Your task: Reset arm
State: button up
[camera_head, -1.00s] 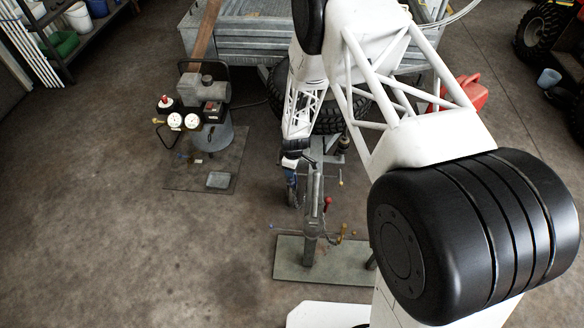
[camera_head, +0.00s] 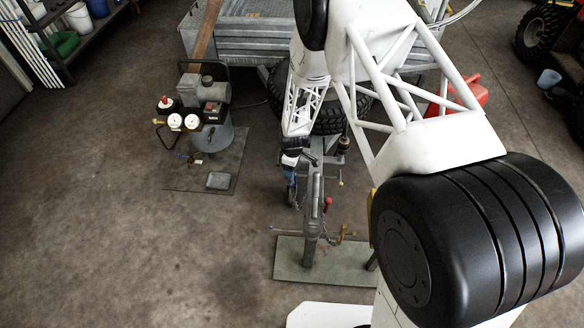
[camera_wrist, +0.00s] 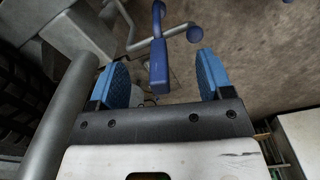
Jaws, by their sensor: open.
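In the head view my gripper (camera_head: 291,190) points down just left of the grey metal stand (camera_head: 314,205). Part of the gripper is hard to make out there. My white arm reaches from the right foreground to the back.
A compressor with gauges (camera_head: 198,105) stands on a mat at left. A trailer (camera_head: 250,42) and a large tyre (camera_head: 340,110) are behind. A red can (camera_head: 476,92) is partly hidden by my arm. The floor at lower left is clear.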

jog(key=shift+r, duration=3.6)
jog(key=shift+w+d+r, duration=0.1)
jog(key=shift+d+r, duration=0.05)
jog(key=shift+r, duration=0.3)
jog(key=s+d+r+m, duration=0.25)
jog(key=d+r, duration=0.25)
jog(key=r, duration=0.6)
jog(key=s+d+r+m+t, duration=0.15)
jog(key=s+d+r, duration=0.25)
jog(key=r, duration=0.7)
jog(key=s+d+r+m, duration=0.3)
jog(key=s+d+r, duration=0.15)
jog(key=r, duration=0.75)
jog(key=s+d+r+m, duration=0.2)
jog(key=s+r, duration=0.3)
jog(key=s, duration=0.4)
jog(key=s+d+r+m, duration=0.3)
jog(key=s+d+r, duration=0.2)
jog(key=s, duration=0.4)
jog(key=s+d+r+m+t, duration=0.1)
jog(key=s+d+r+m, duration=0.2)
jog(key=s, duration=0.6)
jog(key=shift+s+d+r, duration=0.3)
jog(key=shift+d+r, duration=0.45)
jog(key=shift+r, duration=0.15)
